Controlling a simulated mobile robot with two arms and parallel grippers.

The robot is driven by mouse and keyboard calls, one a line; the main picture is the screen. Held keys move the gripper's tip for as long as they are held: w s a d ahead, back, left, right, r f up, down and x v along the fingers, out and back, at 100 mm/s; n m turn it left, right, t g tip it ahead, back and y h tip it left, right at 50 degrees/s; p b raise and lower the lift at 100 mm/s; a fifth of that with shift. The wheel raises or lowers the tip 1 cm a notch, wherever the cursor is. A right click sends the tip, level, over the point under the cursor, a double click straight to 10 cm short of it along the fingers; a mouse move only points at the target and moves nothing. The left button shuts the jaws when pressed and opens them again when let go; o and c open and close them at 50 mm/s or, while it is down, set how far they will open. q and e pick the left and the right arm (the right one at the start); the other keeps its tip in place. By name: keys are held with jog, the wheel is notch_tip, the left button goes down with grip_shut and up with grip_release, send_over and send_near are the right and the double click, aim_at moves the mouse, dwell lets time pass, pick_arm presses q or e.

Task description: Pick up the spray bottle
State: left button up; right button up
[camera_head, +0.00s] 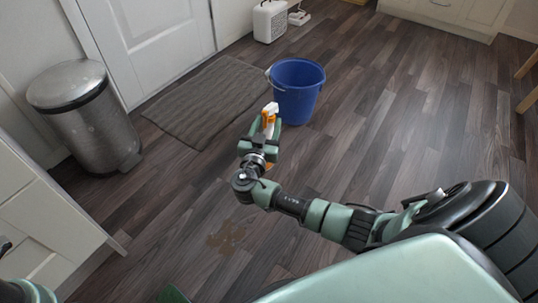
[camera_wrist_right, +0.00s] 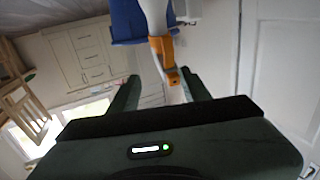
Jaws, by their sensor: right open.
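The orange-and-white spray bottle (camera_head: 269,112) shows at my right gripper (camera_head: 262,130) in the head view. Its top sticks up past the fingers, and the gripper hides much of its body. In the right wrist view the spray bottle (camera_wrist_right: 162,46) lies ahead of the open right gripper (camera_wrist_right: 163,88), with its orange part near the gap between the two fingers. I cannot tell whether either finger touches it. My left gripper is not in view.
A blue bucket (camera_head: 297,92) stands just beyond the bottle, beside a grey mat (camera_head: 205,103). A metal bin (camera_head: 95,120) and white cabinet (camera_head: 40,225) are at left. A brown stain (camera_head: 226,238) marks the floor.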

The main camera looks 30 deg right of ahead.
aim_at(269, 110)
jog(key=shift+b+x, duration=0.35)
jog(key=shift+x, duration=1.1)
jog(key=shift+f, duration=0.15)
grip_shut()
